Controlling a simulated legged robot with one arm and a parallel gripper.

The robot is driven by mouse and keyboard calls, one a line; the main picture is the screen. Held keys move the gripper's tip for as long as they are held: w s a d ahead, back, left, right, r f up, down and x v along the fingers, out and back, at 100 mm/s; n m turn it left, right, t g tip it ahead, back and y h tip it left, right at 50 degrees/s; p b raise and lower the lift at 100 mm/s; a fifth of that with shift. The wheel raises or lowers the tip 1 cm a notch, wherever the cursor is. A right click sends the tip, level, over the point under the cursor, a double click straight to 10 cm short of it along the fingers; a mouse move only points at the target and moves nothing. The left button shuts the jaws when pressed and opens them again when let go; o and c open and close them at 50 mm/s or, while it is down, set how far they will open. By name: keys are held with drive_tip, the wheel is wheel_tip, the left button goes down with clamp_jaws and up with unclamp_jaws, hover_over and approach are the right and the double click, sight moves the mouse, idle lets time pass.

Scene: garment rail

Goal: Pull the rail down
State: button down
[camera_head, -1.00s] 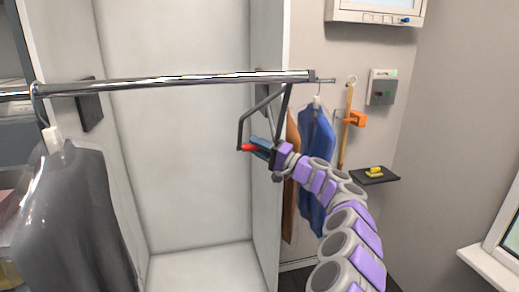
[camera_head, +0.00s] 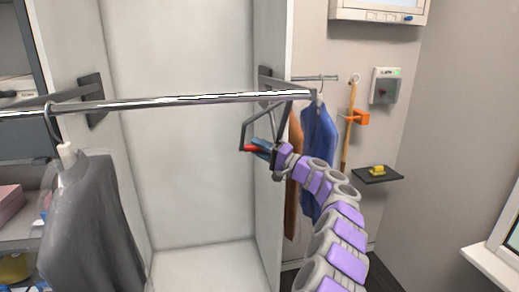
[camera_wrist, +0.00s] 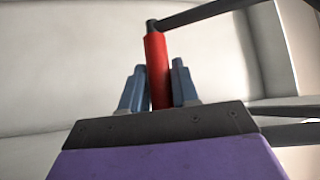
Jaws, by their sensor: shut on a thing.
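The chrome rail (camera_head: 190,101) runs across the head view in front of the tall white cabinet. A dark bent handle (camera_head: 244,132) hangs from the rail's right end and ends in a red grip (camera_head: 251,148). My gripper (camera_head: 262,148) is at this grip, below the rail. In the wrist view the red grip (camera_wrist: 157,70) stands between the two blue fingers of my gripper (camera_wrist: 157,88), which are shut on it. A dark grey garment (camera_head: 92,222) hangs from the rail's left part on a hook.
Dark brackets (camera_head: 92,100) sit on the cabinet's side walls. To the right, a blue garment (camera_head: 319,135) hangs on a short wall rail (camera_head: 315,78). A dark shelf (camera_head: 378,174) sticks out of the wall. The cabinet's inside is bare behind the rail.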

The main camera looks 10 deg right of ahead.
drive_tip(key=c, duration=0.9)
unclamp_jaws()
drive_tip(key=p+v, duration=0.1)
drive_tip(key=v, duration=1.6)
drive_tip(key=shift+d+f, duration=0.1)
drive_tip(key=shift+f, duration=0.1)
